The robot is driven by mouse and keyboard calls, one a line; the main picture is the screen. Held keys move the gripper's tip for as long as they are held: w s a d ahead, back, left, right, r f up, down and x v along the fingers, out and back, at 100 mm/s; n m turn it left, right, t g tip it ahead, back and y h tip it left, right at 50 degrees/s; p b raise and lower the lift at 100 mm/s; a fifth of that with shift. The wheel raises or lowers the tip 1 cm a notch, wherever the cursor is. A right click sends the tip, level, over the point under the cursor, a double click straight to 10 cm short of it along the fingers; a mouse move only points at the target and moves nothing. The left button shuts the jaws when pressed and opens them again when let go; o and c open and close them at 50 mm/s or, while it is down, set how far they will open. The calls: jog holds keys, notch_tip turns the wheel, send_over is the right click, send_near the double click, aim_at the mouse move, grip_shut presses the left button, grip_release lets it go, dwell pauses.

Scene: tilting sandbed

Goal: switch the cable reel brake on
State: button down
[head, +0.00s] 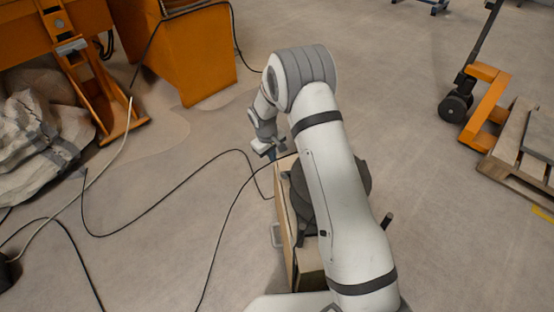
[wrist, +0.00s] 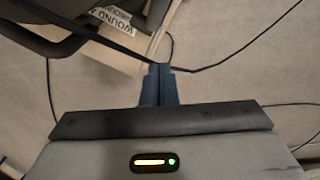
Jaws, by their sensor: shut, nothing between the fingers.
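The cable reel (head: 361,176) is dark and round and sits on a pale wooden box (head: 309,266). My arm hides much of both in the head view. In the wrist view the reel's dark rim (wrist: 40,42) fills the upper left, beside a white label (wrist: 112,17) reading "WOUND". My gripper (head: 273,153) is at the box's far left end in the head view. In the wrist view its blue fingers (wrist: 158,72) are together and empty, close to a black cable. A short dark peg (head: 387,220) stands right of my arm. I cannot tell which part is the brake.
Black cables (head: 150,209) run over the floor on the left. An orange pallet truck (head: 485,105) and a wooden pallet (head: 515,150) are at the right.

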jog(key=s+a+r+p, duration=0.1)
jog(key=s+r+p, duration=0.1)
jog(key=s+r, duration=0.3)
notch_tip(320, 180, up, 3)
jog(key=shift+s+r+p, duration=0.2)
jog(key=shift+s+p, duration=0.05)
jog(key=shift+p, duration=0.05)
jog(key=shift+a, duration=0.1)
jog(key=s+d+r+m+p, duration=0.1)
jog(key=s+d+r+p, duration=0.25)
jog(key=r, duration=0.55)
jog(key=s+d+r+m+p, duration=0.15)
jog(key=r+p, duration=0.35)
jog(key=r, duration=0.5)
jog(key=s+d+r+m+p, duration=0.1)
jog(key=s+d+r+p, duration=0.25)
jog(key=r, duration=0.55)
jog(key=s+d+r+m+p, duration=0.2)
jog(key=s+r+p, duration=0.5)
jog(key=s+r, duration=0.3)
jog(key=s+d+r+m+t+y+p, duration=0.1)
jog(key=s+d+r+p, duration=0.2)
jog(key=s+r+p, duration=0.4)
jog(key=s+r, duration=0.4)
jog(key=r, duration=0.1)
jog(key=shift+d+r+m+y, duration=0.15)
jog(key=shift+d+m+y, duration=0.15)
jog(key=shift+m, duration=0.05)
